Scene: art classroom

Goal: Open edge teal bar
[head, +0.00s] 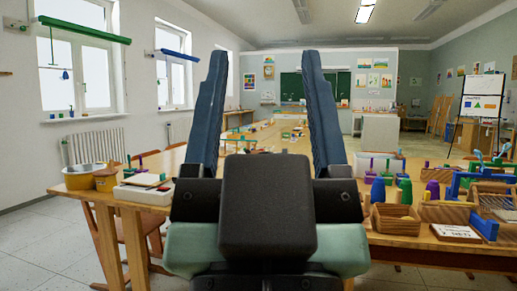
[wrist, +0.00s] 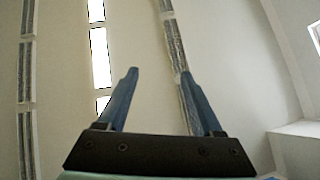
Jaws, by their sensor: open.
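My gripper (head: 265,54) points up and forward in the middle of the head view, its two long blue fingers wide apart with nothing between them. In the wrist view my gripper (wrist: 158,74) is also open and empty, against the pale ceiling. I cannot tell for sure which thing is the teal bar. A small teal piece (head: 478,156) stands among the items at the right table end. My gripper is apart from both.
At left are a yellow pot (head: 106,182) and white tray (head: 143,195). A blue bar (head: 177,54) tops another window. Floor shows at left.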

